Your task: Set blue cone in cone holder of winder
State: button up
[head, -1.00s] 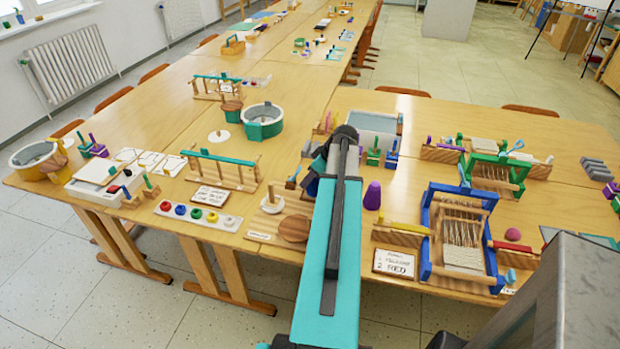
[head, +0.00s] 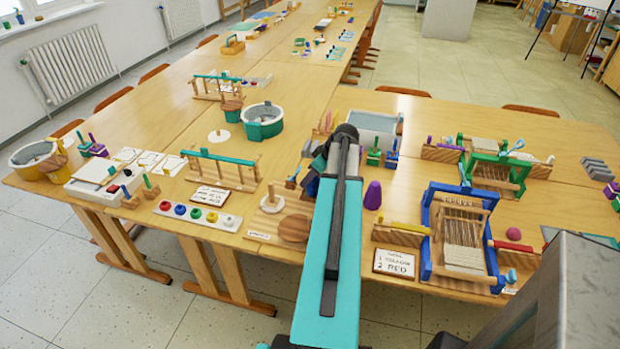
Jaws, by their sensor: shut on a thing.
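The winder (head: 259,238) is a wooden board at the table's near edge, left of my arm. It carries a white disc with a short upright holder (head: 271,203) and a round wooden wheel (head: 294,228). The holder looks empty. My teal arm reaches over the table just right of the winder and hides its own far end. My gripper is hidden behind it, so its fingers do not show. I cannot make out the blue cone; a small bluish-purple patch shows at the arm's left side, too covered to name.
A purple cone (head: 372,195) stands right of my arm. A blue loom (head: 427,238) and a card (head: 394,263) lie further right. A paint-pot strip (head: 228,223), a teal-topped wooden rack (head: 249,180) and a grey-white bin (head: 378,121) are nearby.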

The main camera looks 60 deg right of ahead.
jog(key=shift+f+b, duration=0.4)
jog(key=shift+f, duration=0.05)
dwell(0.8)
dwell(0.4)
jog(key=o, duration=1.2)
jog(key=shift+r, duration=0.1)
jog(key=b+v, duration=0.2)
jog(key=v, duration=1.1)
jog(key=shift+s+r, duration=0.2)
jog(key=shift+r, duration=0.05)
dwell(0.3)
